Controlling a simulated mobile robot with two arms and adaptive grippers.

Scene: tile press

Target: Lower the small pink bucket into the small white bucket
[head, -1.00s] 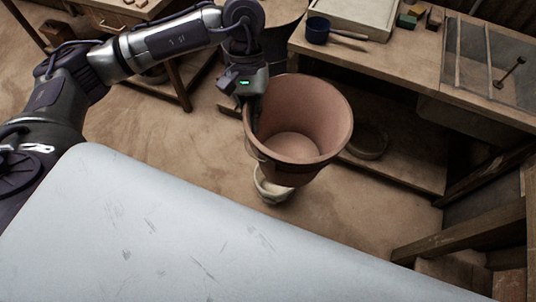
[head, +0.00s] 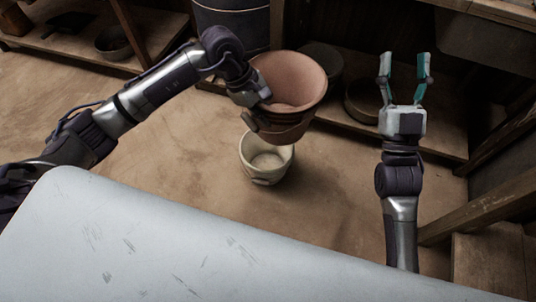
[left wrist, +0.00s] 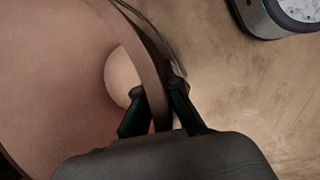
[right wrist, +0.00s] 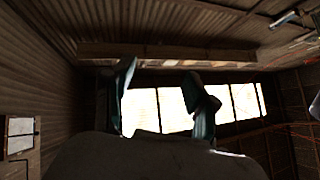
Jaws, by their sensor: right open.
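The small pink bucket (head: 292,80) is held in the air by my left gripper (head: 268,108), above and slightly behind the small white bucket. In the left wrist view the gripper's fingers (left wrist: 157,108) are shut on the pink bucket's rim (left wrist: 150,60), with its wall filling the left side. The small white bucket (head: 252,172) stands upright on the floor; its inside shows and looks empty. The pink bucket's lower part overlaps its far rim in the head view, apart from it as far as I can tell. My right gripper (head: 405,72) is open and empty, raised to the right; its fingers show in the right wrist view (right wrist: 160,100).
A wooden bench with a low shelf (head: 440,140) runs along the back right, with round pans on it. A dark drum (head: 232,22) stands behind the pink bucket. Floor around the white bucket is clear. My pale body top fills the foreground.

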